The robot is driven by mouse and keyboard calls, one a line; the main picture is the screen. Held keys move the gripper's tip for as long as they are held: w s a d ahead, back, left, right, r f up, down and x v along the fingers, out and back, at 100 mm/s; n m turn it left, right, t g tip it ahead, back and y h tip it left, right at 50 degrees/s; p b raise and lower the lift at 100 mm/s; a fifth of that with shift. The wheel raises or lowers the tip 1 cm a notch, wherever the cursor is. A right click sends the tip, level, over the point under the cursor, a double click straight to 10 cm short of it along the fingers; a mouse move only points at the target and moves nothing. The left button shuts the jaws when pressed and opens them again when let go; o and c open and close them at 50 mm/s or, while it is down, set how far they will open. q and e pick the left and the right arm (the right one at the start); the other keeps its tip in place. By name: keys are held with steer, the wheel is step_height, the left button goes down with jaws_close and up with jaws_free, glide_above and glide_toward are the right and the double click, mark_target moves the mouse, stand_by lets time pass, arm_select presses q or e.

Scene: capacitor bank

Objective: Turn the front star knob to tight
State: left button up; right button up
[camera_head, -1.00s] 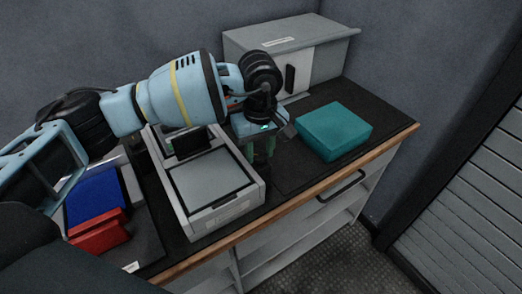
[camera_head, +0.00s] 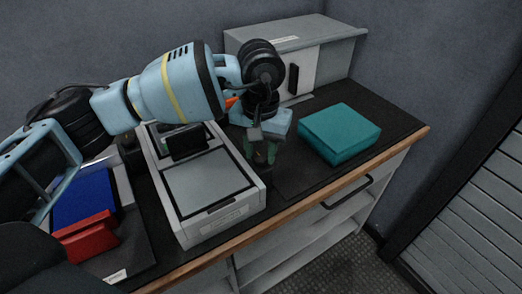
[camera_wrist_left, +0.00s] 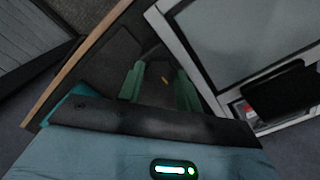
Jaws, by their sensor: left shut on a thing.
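My left gripper (camera_head: 262,158) points down beside the right side of the white device (camera_head: 215,228). In the left wrist view its two green fingers (camera_wrist_left: 160,88) stand on either side of a dark thing with a small yellow mark (camera_wrist_left: 164,79). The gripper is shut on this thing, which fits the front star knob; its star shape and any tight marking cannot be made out. In the head view the wrist and fingers hide most of it. My right gripper is not in view.
A teal box (camera_head: 340,132) sits on the dark bench top to the right of the gripper. A grey cabinet (camera_head: 290,45) stands behind. A blue and red item (camera_head: 87,235) lies at the left. The bench's wooden front edge (camera_head: 300,205) runs close by.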

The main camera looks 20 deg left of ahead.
mark_target(261, 156)
arm_select(q)
steer(key=shift+r, duration=0.1)
stand_by(0.3)
steer(key=o, duration=1)
steer(key=shift+r, duration=0.1)
step_height(261, 156, up, 6)
steer(key=shift+r, duration=0.75)
